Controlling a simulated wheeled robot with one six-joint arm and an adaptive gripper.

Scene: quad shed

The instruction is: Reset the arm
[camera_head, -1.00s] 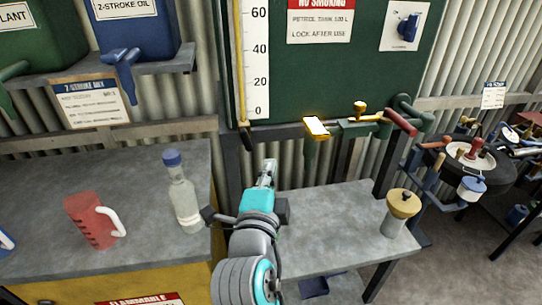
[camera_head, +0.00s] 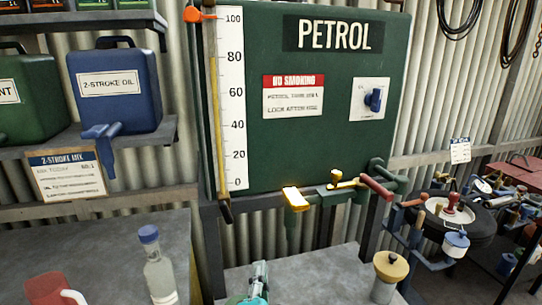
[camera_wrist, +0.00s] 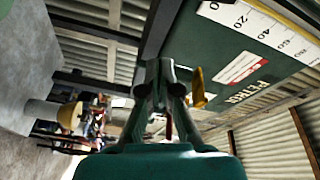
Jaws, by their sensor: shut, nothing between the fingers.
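My gripper (camera_wrist: 166,88) is shut and empty in the wrist view, its fingertips together with nothing between them. In the head view only the top of my teal arm shows at the bottom edge, above the grey bench, apart from the bottle and the jar. The green petrol tank (camera_head: 260,155) stands behind it, with its brass tap and yellow handle (camera_head: 296,198) above and to the right of my arm. The tank also shows turned on its side in the wrist view (camera_wrist: 200,50).
A clear bottle with a blue cap (camera_head: 160,280) and a red jug (camera_head: 45,290) stand on the left bench. A jar with a tan lid (camera_head: 388,272) stands on the right bench. A blue oil can (camera_head: 118,108) sits on the shelf. A wheel with tools (camera_head: 455,212) is at right.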

